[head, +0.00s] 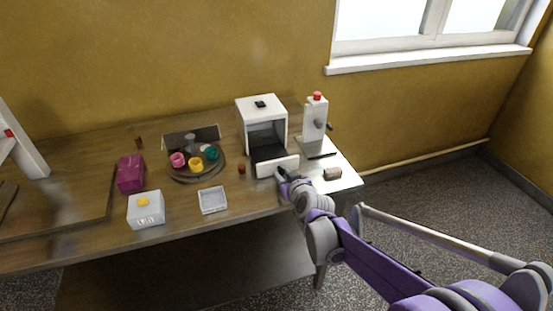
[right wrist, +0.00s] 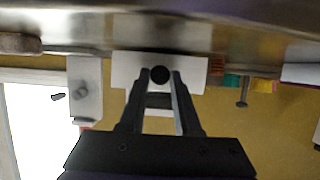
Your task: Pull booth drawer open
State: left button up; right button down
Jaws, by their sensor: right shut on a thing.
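The booth (head: 262,105) is a white box with an open front, standing at the back right of the table. Its drawer (head: 288,164) has a white front panel and sticks out of the booth toward me, with a dark inside showing. In the right wrist view, the drawer front (right wrist: 198,72) carries a round dark knob (right wrist: 160,74). My right gripper (head: 280,174) is at the drawer front, shut on the knob; its fingertips (right wrist: 160,76) lie on either side of it. My left gripper is not in view.
A white device with a red top (head: 315,115) stands right of the booth, with a small brown block (head: 332,174) before it. Left are a round tray (head: 183,180) of coloured cups, a clear dish (head: 212,209), a white box (head: 146,220) and a magenta box (head: 131,180).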

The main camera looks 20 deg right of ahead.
jog(key=s, duration=0.2)
jog(key=shift+s, duration=0.3)
jog(key=c, duration=0.6)
grip_release()
jog(key=p+v, duration=0.1)
jog(key=v, duration=0.9)
jog(key=shift+s+r+p, duration=0.2)
jog(key=shift+s+p, duration=0.1)
jog(key=shift+p, duration=0.1)
